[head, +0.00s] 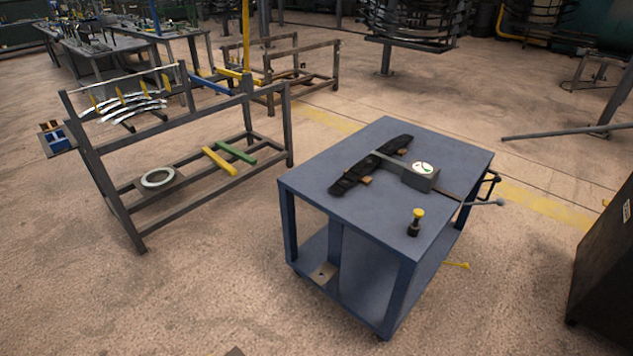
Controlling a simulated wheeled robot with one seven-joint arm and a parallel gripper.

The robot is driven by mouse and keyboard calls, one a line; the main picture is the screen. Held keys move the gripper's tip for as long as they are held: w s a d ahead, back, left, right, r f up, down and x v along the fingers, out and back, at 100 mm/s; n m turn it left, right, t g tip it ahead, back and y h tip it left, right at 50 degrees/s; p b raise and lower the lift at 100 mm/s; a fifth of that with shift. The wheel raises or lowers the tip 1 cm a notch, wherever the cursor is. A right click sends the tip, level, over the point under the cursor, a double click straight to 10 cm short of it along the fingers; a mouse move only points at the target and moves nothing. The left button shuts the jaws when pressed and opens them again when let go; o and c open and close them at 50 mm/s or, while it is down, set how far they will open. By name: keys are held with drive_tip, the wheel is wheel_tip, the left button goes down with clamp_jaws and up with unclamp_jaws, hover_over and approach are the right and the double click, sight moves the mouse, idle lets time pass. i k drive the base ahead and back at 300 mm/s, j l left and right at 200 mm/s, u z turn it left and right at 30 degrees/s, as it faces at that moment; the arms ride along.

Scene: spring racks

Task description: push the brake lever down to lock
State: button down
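A blue cart (345,205) with a flat top and a lower shelf stands right of centre. A small yellow lever (457,265) sticks out low from the cart's right side, close above the floor; it looks like the brake lever, and its inner end is hidden behind the cart. It looks nearly level, but its exact tilt is too small to tell. My gripper is not in view.
On the cart top are a black bar, a gauge box (421,176) and a yellow-capped post (415,222). A metal rack (118,208) stands left. A dark cabinet (608,265) stands at the right edge.

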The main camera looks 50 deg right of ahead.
sight(465, 266)
drive_tip(key=z, duration=1.85)
